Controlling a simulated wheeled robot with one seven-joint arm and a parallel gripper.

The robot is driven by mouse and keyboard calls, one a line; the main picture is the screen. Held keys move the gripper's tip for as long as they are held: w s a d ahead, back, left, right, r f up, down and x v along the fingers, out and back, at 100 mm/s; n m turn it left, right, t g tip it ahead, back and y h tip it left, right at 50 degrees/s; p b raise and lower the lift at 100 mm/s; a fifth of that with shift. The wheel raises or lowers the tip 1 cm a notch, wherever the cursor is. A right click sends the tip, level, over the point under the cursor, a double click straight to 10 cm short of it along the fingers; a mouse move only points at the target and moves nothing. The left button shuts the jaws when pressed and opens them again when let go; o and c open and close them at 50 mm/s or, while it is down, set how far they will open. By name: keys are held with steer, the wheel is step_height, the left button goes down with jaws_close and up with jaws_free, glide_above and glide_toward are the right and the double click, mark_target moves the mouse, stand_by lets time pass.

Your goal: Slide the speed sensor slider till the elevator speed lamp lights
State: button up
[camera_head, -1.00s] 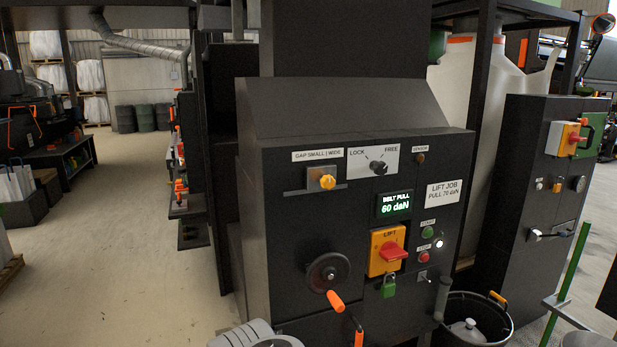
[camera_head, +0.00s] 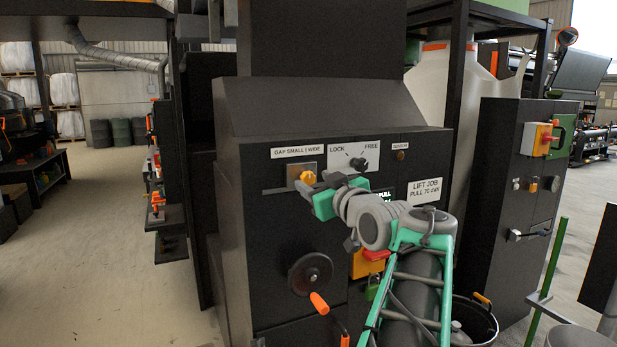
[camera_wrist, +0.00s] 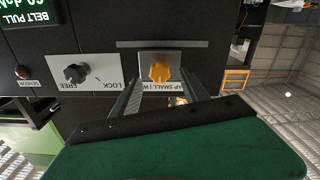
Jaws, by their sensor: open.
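The yellow-orange slider knob (camera_head: 307,177) sits on a metal plate under the "GAP SMALL | WIDE" label on the dark cabinet. It also shows in the upside-down wrist view (camera_wrist: 160,72). My gripper (camera_head: 304,187) is at the knob. In the wrist view its two open fingers (camera_wrist: 161,88) point at the panel, one on each side of the knob. I cannot tell whether they touch it. The small round lamp marked "SENSOR" (camera_head: 401,155) looks dull brown and unlit. It also shows in the wrist view (camera_wrist: 22,72). No label naming elevator speed is readable.
The LOCK/FREE selector (camera_head: 358,163) is close to the right of the slider. Below are a handwheel (camera_head: 310,274) with an orange handle and the red LIFT switch (camera_head: 376,255), partly behind my arm. A black bin (camera_head: 480,328) stands at the lower right. Floor at left is clear.

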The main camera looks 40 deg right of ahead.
mark_target(310, 179)
steer(key=p+x, duration=0.1)
steer(key=x, duration=0.3)
jaws_close()
stand_by(0.4)
stand_by(1.0)
